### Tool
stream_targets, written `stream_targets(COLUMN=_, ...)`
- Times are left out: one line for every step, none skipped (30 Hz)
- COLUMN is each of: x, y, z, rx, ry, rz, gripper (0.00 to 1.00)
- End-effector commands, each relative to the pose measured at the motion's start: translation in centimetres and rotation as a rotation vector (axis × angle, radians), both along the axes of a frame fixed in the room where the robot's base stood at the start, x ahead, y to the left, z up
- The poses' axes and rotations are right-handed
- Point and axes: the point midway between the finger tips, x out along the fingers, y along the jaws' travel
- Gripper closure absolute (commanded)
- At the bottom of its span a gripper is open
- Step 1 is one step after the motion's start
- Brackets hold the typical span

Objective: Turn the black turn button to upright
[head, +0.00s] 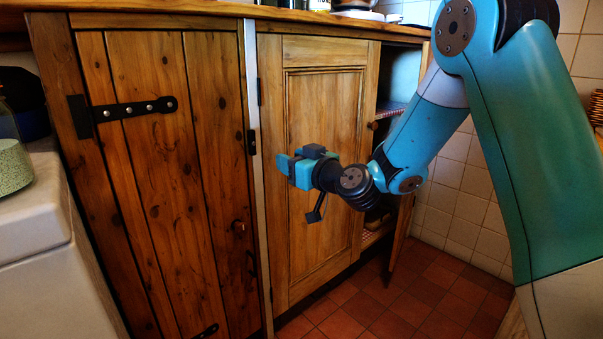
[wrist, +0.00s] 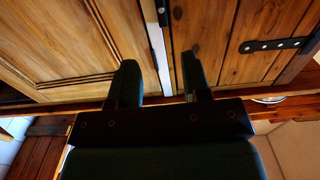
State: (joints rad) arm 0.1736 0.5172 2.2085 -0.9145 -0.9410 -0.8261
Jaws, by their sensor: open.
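A small black turn button (head: 251,142) sits at the right edge of the left plank door (head: 150,190), beside the pale upright strip (head: 251,70). It looks longer up-down than across, but its exact angle is hard to tell. It probably shows as the small black piece at the top of the wrist view (wrist: 161,14). My gripper (head: 287,167) is to the right of the button and a little lower in the head view, in front of the panelled door. In the wrist view my gripper (wrist: 160,68) has its two fingers apart, with nothing between them.
The panelled door (head: 325,130) stands right of the strip. An opening with shelves (head: 398,75) lies behind my arm at the right. A black strap hinge (head: 135,108) is on the left door. A white counter with a glass jar (head: 12,155) is at far left.

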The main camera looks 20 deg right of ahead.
Motion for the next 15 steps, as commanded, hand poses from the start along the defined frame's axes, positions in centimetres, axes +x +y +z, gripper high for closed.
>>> stream_targets(x=-0.8, y=-0.4, z=-0.4, rx=0.001, ry=0.001, rz=-0.002, gripper=0.56)
stream_targets(x=-1.2, y=-0.5, z=-0.3, rx=0.0, ry=0.001, rz=-0.002, gripper=0.56)
stream_targets(x=-1.6, y=-0.6, z=-0.3, rx=0.0, ry=0.001, rz=-0.001, gripper=0.56)
stream_targets(x=-1.9, y=-0.7, z=-0.2, rx=0.0, ry=0.0, rz=0.0, gripper=0.56)
stream_targets(x=-2.1, y=-0.7, z=-0.2, rx=0.0, ry=0.001, rz=0.0, gripper=0.56)
stream_targets(x=-2.4, y=-0.8, z=-0.2, rx=0.0, ry=0.001, rz=-0.001, gripper=0.56)
stream_targets(x=-2.5, y=-0.9, z=-0.1, rx=0.0, ry=0.0, rz=-0.001, gripper=0.56)
stream_targets(x=-2.6, y=-0.9, z=-0.1, rx=0.0, ry=0.0, rz=0.0, gripper=0.56)
stream_targets(x=-2.6, y=-0.9, z=0.0, rx=-0.001, ry=-0.001, rz=0.0, gripper=0.56)
stream_targets(x=-2.7, y=-0.9, z=0.0, rx=-0.001, ry=0.0, rz=0.0, gripper=0.56)
stream_targets(x=-2.7, y=-0.9, z=0.0, rx=-0.001, ry=0.0, rz=0.001, gripper=0.56)
stream_targets(x=-2.7, y=-0.9, z=0.0, rx=-0.001, ry=0.0, rz=0.001, gripper=0.56)
stream_targets(x=-2.7, y=-0.9, z=0.0, rx=-0.001, ry=0.0, rz=0.001, gripper=0.56)
stream_targets(x=-2.7, y=-0.9, z=0.0, rx=-0.001, ry=0.0, rz=0.001, gripper=0.56)
stream_targets(x=-2.7, y=-0.9, z=0.0, rx=-0.001, ry=0.0, rz=0.001, gripper=0.56)
